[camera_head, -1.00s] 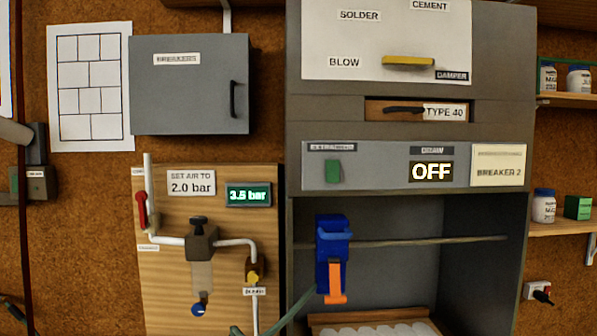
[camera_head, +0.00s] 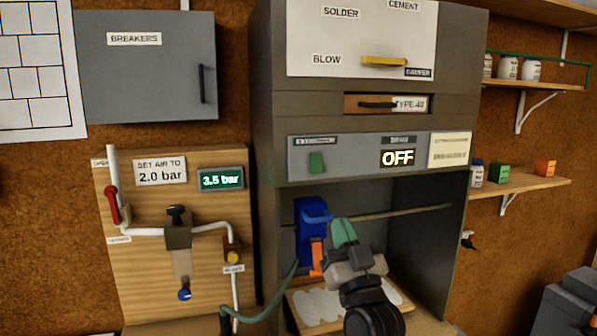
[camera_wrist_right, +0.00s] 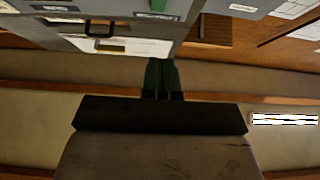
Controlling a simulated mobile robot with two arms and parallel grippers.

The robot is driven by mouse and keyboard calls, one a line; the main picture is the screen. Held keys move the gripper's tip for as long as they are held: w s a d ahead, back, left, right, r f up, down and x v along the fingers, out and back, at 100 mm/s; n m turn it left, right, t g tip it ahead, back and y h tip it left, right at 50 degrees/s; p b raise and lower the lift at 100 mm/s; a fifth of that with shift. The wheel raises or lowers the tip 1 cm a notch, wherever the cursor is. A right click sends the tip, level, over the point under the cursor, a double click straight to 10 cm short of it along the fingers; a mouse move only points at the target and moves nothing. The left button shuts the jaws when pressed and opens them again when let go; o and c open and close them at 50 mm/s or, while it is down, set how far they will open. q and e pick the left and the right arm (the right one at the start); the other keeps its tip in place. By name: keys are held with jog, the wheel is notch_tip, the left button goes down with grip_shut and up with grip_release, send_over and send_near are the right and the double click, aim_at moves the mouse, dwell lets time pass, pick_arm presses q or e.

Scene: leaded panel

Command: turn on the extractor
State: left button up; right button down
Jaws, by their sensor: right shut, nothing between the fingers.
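The extractor is a grey cabinet (camera_head: 262,110) with an open bay below. Its control strip (camera_head: 360,165) carries a green switch (camera_head: 316,162) at the left, a display (camera_head: 397,158) reading OFF, and a pale label (camera_head: 450,149) at the right. My right gripper (camera_head: 343,232) is in front of the open bay, below the strip and apart from the switch. Its green fingers are shut and empty; they also show in the right wrist view (camera_wrist_right: 162,75). The grey breakers box (camera_head: 150,75), with a dark handle, is closed at the upper left. My left gripper is out of view.
A blue and orange tool (camera_head: 310,235) hangs on a rail inside the bay, close left of my right gripper. A green hose (camera_head: 262,315) runs below. A wooden air board (camera_head: 140,270) stands left, its gauge (camera_head: 221,179) reading 3.5 bar. Shelves (camera_head: 525,182) with jars are at right.

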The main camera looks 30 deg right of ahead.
aim_at(316, 166)
jog(key=shift+s+d+r, duration=0.15)
jog(key=shift+d, duration=0.1)
jog(key=p+x, duration=0.2)
jog(key=x, duration=0.2)
jog(key=p+x, duration=0.2)
jog(key=x, duration=0.2)
jog(key=w+f+p+x, duration=0.1)
jog(key=p+x, duration=0.2)
jog(key=x, duration=0.1)
jog(key=shift+w+d+f+p, duration=0.25)
jog(key=shift+w+f+p, duration=0.1)
jog(key=shift+w, duration=0.3)
